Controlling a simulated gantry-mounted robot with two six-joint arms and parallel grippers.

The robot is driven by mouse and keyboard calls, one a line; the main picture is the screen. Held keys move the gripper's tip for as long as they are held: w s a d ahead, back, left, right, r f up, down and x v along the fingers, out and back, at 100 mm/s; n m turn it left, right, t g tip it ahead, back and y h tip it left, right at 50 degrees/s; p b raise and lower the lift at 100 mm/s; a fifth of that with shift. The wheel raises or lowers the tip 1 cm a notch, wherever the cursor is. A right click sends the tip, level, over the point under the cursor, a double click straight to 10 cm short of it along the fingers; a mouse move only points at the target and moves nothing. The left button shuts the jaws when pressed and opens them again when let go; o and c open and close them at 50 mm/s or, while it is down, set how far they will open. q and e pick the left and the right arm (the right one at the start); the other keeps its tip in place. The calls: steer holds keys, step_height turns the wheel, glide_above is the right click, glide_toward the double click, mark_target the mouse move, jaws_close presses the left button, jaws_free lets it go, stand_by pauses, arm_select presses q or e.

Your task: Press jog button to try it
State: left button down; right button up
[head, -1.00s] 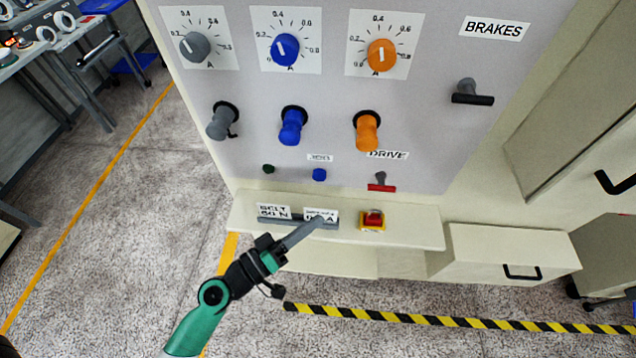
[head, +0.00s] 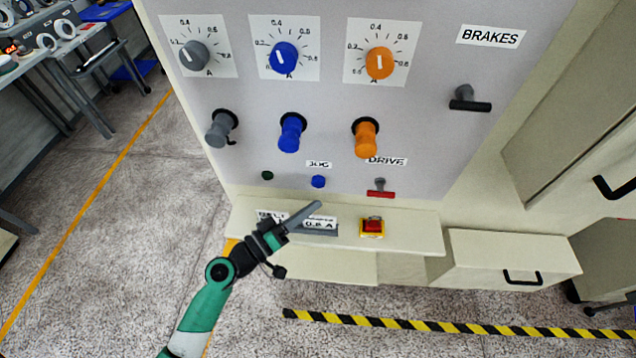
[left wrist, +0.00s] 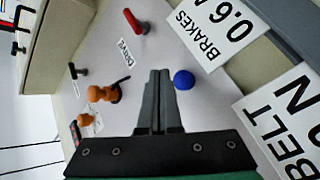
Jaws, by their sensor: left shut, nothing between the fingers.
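The blue jog button (head: 318,181) is on the lower part of the grey panel, under a small label that reads JOG (head: 319,164). My left gripper (head: 318,204) is shut and empty, its fingertips a little below the button in the head view. In the left wrist view the shut fingers (left wrist: 160,75) point at the panel, and the blue button (left wrist: 184,80) shows just right of the tips. A gap seems to remain between tips and button; its depth is hard to tell. My right gripper is not in view.
A dark green button (head: 267,175) is left of the blue one. The red drive lever (head: 380,190) is to the right. Below is a ledge (head: 420,225) with label cards and a red-and-yellow emergency stop (head: 371,227). Coloured handles (head: 292,132) stick out above.

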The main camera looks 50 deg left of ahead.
mark_target(324, 184)
arm_select(q)
steer(key=shift+w+a+f+b, duration=0.1)
steer(key=shift+w+a+b, duration=0.2)
steer(key=shift+w+a, duration=0.7)
steer(key=shift+w, duration=0.1)
steer(key=shift+w+a+b, duration=0.1)
steer(key=shift+b, duration=0.2)
stand_by(1.0)
steer(key=shift+w+a, duration=0.2)
steer(key=shift+w+a+b, duration=0.3)
steer(key=shift+w+b, duration=0.05)
stand_by(0.8)
stand_by(0.3)
steer(key=shift+s+d, duration=0.6)
steer(key=shift+s, duration=0.05)
steer(key=shift+s+d, duration=0.1)
